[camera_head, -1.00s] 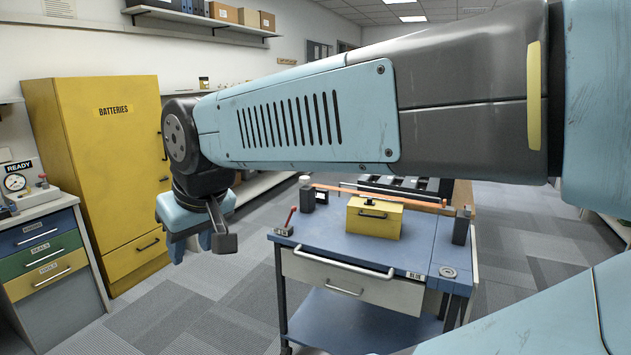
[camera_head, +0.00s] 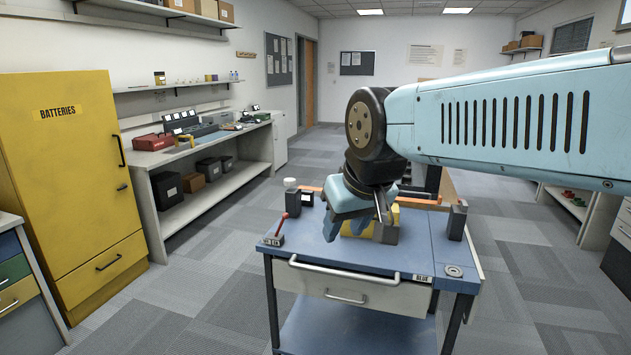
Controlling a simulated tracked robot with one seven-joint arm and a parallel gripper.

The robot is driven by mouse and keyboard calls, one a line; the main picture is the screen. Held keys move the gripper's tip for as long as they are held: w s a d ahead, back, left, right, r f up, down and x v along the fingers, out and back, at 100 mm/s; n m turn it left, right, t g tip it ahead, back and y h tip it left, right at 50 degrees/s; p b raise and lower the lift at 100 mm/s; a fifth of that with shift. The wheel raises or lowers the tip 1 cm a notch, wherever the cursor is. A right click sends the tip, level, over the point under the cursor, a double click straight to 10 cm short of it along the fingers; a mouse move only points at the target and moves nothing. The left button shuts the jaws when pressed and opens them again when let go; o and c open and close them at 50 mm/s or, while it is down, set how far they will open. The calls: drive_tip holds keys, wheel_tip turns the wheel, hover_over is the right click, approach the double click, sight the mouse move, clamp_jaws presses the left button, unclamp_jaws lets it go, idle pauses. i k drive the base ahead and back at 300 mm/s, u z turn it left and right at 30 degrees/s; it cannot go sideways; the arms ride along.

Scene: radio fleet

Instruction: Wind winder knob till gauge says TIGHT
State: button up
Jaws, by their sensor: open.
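No part in view is clearly readable as the winder knob, and no gauge reading TIGHT can be made out. A blue-topped cart (camera_head: 335,258) stands in front of me. A dark post with a pale round cap (camera_head: 291,196) stands at its back left, and a dark block (camera_head: 457,221) at its right. An orange bar (camera_head: 419,200) runs along the back, partly hidden. A small round disc (camera_head: 453,271) sits at the front right corner. My gripper (camera_head: 366,222) is open over the cart, in front of a yellow box (camera_head: 397,222) that it mostly hides; contact cannot be told.
A small red lever (camera_head: 279,228) stands at the cart's left edge. The cart has a front handle and drawer (camera_head: 345,293). A yellow BATTERIES cabinet (camera_head: 62,150) and a loaded workbench (camera_head: 205,155) line the left. Carpet floor (camera_head: 215,285) is open on both sides of the cart.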

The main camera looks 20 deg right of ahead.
sight(288, 181)
drive_tip(key=z, duration=0.2)
drive_tip(key=i, duration=1)
drive_tip(key=u, duration=0.15)
drive_tip(key=k, duration=0.7)
drive_tip(key=z, duration=0.3)
drive_tip(key=i, duration=0.7)
drive_tip(key=u, duration=0.2)
